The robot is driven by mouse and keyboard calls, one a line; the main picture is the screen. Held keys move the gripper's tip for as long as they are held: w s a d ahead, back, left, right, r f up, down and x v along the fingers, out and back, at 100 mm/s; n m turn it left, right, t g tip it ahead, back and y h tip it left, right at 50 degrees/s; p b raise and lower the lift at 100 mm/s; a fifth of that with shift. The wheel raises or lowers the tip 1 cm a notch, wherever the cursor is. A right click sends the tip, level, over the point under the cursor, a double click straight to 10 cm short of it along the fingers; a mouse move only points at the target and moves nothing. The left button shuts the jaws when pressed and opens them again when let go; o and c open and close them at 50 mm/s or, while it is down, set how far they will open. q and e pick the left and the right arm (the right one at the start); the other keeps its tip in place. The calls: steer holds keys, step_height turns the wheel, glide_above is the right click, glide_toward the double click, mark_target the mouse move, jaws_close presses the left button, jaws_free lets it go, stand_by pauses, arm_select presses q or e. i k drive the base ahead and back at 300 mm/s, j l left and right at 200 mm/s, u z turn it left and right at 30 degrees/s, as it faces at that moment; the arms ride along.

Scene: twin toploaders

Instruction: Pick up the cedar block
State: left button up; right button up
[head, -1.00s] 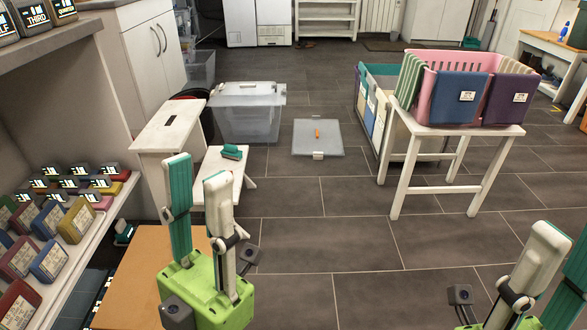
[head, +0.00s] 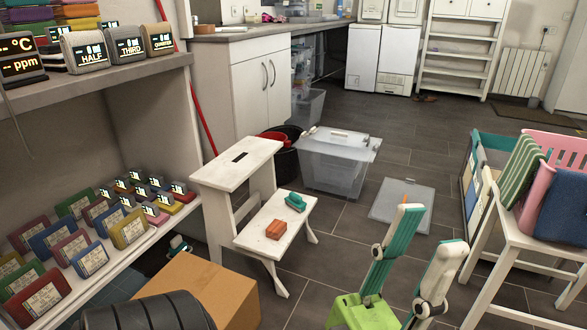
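An orange-brown block, which looks like the cedar block (head: 276,229), lies on the lower step of a white step stool (head: 262,249). It sits in front of a teal object (head: 295,202) on the same step, with a small gap.
A shelf (head: 150,240) with several coloured boxes stands at left. A brown carton (head: 235,292) is in front of the stool. Behind it stand a clear lidded bin (head: 335,165) and a dark bucket (head: 287,160). A white stand (head: 510,240) is at right. Floor between is open.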

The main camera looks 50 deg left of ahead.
mark_target(278, 229)
steer(key=i+u, duration=0.2)
steer(key=u, duration=0.2)
steer(key=i+u, duration=0.2)
steer(key=u, duration=0.2)
steer(key=i+l+u, duration=0.1)
steer(key=u, duration=0.3)
steer(key=i+j+u, duration=0.15)
steer(key=u, duration=0.3)
steer(key=i+u, duration=0.6)
steer(key=u, duration=0.25)
steer(key=i+l+u, duration=0.1)
steer(key=u, duration=0.35)
steer(key=i, duration=0.1)
